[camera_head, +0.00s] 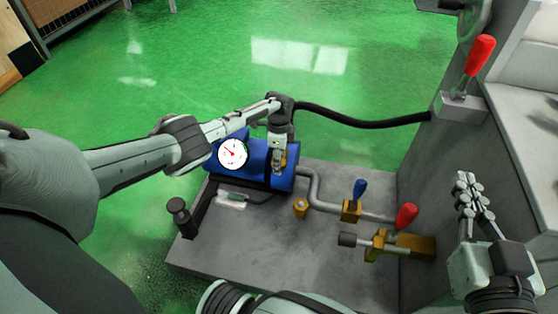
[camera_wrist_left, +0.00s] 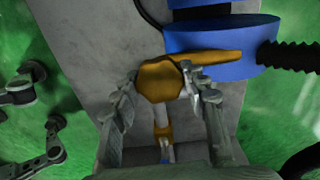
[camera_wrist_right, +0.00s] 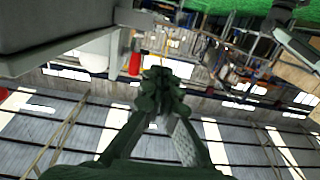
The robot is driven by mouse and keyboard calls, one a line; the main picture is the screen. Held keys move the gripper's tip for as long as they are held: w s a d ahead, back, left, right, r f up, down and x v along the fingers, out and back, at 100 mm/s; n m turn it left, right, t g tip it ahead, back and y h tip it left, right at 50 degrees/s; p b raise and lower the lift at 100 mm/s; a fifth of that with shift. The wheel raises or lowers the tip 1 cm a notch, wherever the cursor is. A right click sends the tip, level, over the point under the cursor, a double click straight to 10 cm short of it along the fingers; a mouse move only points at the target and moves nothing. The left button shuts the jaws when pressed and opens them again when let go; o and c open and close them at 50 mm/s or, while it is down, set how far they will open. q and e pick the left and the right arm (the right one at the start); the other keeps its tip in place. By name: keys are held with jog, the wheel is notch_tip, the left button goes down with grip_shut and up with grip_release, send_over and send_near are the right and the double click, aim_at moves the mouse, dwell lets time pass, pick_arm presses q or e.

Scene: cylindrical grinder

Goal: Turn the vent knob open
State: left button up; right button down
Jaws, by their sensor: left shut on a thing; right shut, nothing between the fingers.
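The brass-coloured vent knob (camera_wrist_left: 158,82) has a faceted head and sits at the end of the blue tank (camera_head: 250,160). In the left wrist view it lies between the fingers of my left gripper, which is shut on it. In the head view my left gripper (camera_head: 279,166) points down over the tank's right end and hides most of the knob. My right gripper (camera_head: 470,182) is shut and empty, raised at the right beside the grey machine. In the right wrist view its fingertips (camera_wrist_right: 158,76) meet.
A white gauge (camera_head: 233,152) faces up at the tank's left. On the grey base (camera_head: 260,245) stand a blue-handled valve (camera_head: 360,188), a red-handled valve (camera_head: 406,215) and a brass fitting (camera_head: 301,207). A black hose (camera_head: 365,122) runs to the machine. A red lever (camera_head: 480,55) stands at upper right.

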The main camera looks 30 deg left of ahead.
pick_arm(q)
jog(key=n+p, duration=0.2)
jog(key=n, duration=1.1)
jog(key=shift+n, duration=0.3)
jog(key=shift+n+p, duration=0.4)
jog(key=shift+n, duration=1.4)
pick_arm(e)
jog(key=s+d+f+g+h, duration=0.4)
jog(key=d+f+g, duration=0.2)
jog(key=f, duration=0.6)
jog(key=shift+s+d+m+g, duration=0.2)
jog(key=shift+d+m+g, duration=0.2)
jog(key=shift+d, duration=0.95)
jog(key=shift+s+d+f, duration=0.1)
pick_arm(q)
jog(key=o, duration=1.1)
jog(key=shift+o, duration=0.2)
